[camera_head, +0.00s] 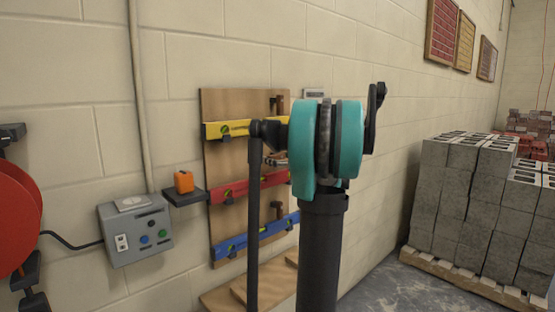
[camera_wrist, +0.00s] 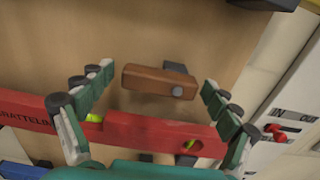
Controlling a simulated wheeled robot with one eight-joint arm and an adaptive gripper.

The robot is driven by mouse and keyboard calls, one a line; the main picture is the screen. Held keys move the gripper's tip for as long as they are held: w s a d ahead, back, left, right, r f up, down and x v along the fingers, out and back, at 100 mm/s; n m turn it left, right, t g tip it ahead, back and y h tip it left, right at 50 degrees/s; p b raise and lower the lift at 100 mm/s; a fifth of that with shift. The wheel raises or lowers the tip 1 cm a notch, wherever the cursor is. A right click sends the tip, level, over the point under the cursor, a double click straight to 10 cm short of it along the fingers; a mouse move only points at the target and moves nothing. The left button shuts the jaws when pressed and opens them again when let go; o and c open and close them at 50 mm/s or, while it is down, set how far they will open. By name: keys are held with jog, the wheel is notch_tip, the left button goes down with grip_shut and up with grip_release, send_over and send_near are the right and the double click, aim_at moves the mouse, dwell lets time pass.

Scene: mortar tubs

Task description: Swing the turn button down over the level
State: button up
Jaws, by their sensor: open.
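In the wrist view a brown wooden turn button (camera_wrist: 150,79) lies nearly level across the board, with a round grey pivot near its right end. The red level (camera_wrist: 135,132) runs below it in that view; a gap shows between them. My gripper (camera_wrist: 158,77) is open, one finger on each side of the turn button. I see no clear contact. In the head view the red level (camera_head: 230,191) is the middle of three levels on the board; my arm hides the turn button beside it and most of my gripper.
The wooden board (camera_head: 225,160) also carries a yellow level (camera_head: 215,131) above and a blue level (camera_head: 238,242) below. A grey control box (camera_head: 135,230) and a small shelf (camera_head: 185,197) with an orange item are at left. Grey blocks (camera_head: 460,185) stand on a pallet at right.

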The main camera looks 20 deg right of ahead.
jog(key=shift+c, duration=0.2)
jog(key=c, duration=1.1)
jog(key=shift+f+n, duration=0.2)
jog(key=shift+n, duration=1.3)
jog(key=shift+c, duration=0.2)
jog(key=o, duration=1.2)
jog(key=shift+s+d, duration=0.1)
jog(key=shift+s, duration=0.05)
jog(key=v, duration=1.1)
jog(key=shift+s+d, duration=0.1)
jog(key=shift+s, duration=0.25)
